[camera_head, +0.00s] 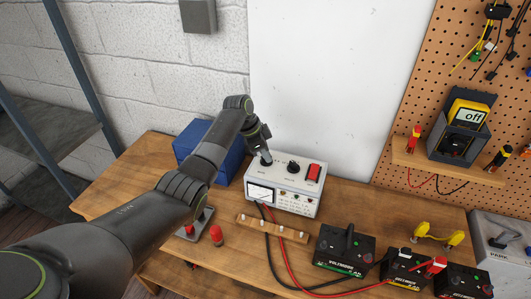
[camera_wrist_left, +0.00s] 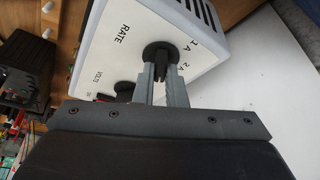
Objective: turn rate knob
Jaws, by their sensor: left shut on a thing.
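A white box-shaped instrument (camera_head: 285,205) with a meter on its front stands on the wooden bench. The rate knob (camera_wrist_left: 158,52) is black and sits on the white top panel beside the printed word RATE and the marks 1 A and 2 A. My left gripper (camera_wrist_left: 160,78) is shut on this knob, one finger on each side of its raised grip. In the head view my left gripper (camera_head: 266,158) reaches down to the left part of the panel and hides the knob. My right gripper is in neither view.
The other black knob (camera_head: 293,167) and a red switch (camera_head: 314,173) are close on the right of the panel. A blue box (camera_head: 205,150) stands just behind my left arm. Red and black leads run across the bench to black units (camera_head: 343,247) in front.

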